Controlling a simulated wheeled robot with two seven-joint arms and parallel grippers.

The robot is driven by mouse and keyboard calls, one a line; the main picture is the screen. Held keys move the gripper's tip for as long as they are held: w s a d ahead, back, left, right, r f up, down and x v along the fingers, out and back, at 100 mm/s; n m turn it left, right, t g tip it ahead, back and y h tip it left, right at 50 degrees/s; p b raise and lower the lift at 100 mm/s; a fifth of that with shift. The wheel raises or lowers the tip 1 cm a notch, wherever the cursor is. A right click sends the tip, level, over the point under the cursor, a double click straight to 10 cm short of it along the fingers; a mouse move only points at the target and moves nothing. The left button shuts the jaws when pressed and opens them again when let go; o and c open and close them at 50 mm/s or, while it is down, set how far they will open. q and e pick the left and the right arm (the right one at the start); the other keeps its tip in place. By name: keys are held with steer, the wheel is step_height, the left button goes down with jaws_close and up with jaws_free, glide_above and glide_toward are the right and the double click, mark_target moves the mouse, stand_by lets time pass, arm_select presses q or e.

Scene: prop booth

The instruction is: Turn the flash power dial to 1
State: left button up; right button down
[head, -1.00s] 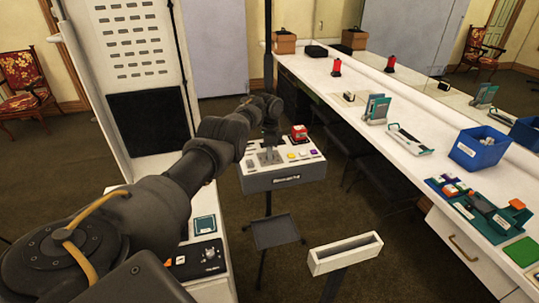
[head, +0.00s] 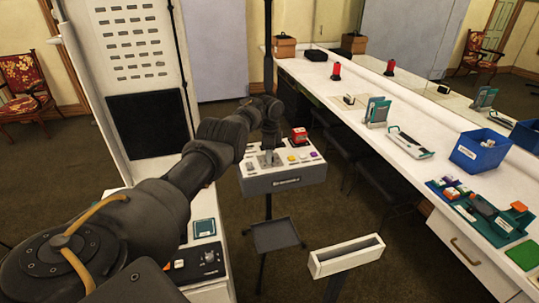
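A control box (head: 284,181) with a pale top and dark front stands on a thin stand in the middle of the head view. Its top carries a grey plate, several small coloured buttons and a red block (head: 299,136). My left gripper (head: 268,155) points down over the grey plate at the box's left part. It is small and dark here, so its finger gap cannot be made out. I cannot pick out a flash power dial on the box; the gripper covers part of its top. My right gripper is not in view.
A dark panel (head: 198,264) with small controls lies on the white cabinet at lower left. A grey tray (head: 275,235) and a white open-topped box (head: 346,256) stand low in front. A long white counter (head: 400,170) with a blue bin (head: 480,150) runs along the right.

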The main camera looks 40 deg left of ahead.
arm_select(q)
steer(key=shift+o, duration=1)
step_height(320, 180, up, 11)
steer(key=b, duration=0.1)
steer(key=shift+b, duration=0.3)
steer(key=shift+f, duration=0.1)
